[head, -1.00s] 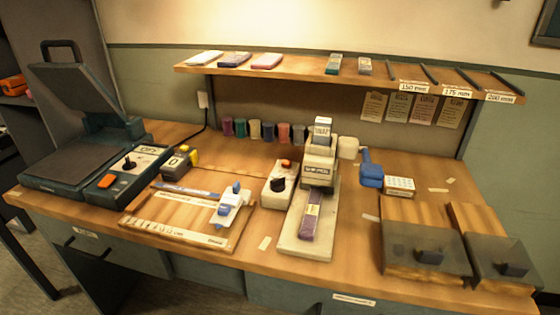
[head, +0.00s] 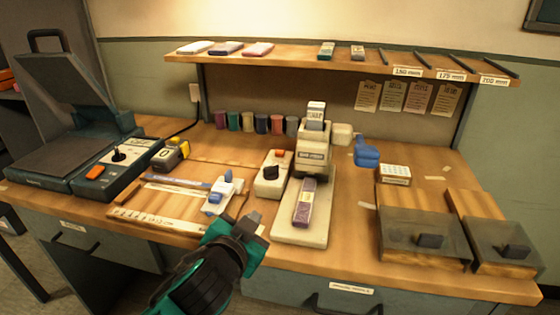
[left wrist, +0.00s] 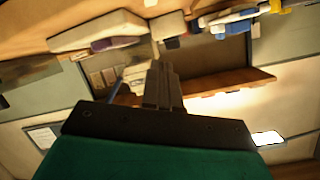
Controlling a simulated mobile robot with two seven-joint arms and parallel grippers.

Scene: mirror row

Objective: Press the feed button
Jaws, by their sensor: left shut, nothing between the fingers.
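The machine (head: 314,155) stands at the middle of the bench with a purple strip (head: 307,200) on its pale base. A pale control box (head: 266,187) beside it has a black knob (head: 271,173) and a small orange-red button on top (head: 279,154). A dark press at the left has a panel with an orange button (head: 95,172) and a black lever. No label reading feed is legible. My left gripper (head: 252,224) is shut and empty, at the bench's front edge, in front of the control box and apart from it. It shows in the left wrist view (left wrist: 162,80). My right gripper is not in view.
A wooden board with a blue and white tool (head: 221,190) lies left of the box. A yellow and black device (head: 171,154) is behind it. Several coloured rolls line the back. A shelf (head: 340,64) overhangs. Two dark-covered trays (head: 425,240) stand at right.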

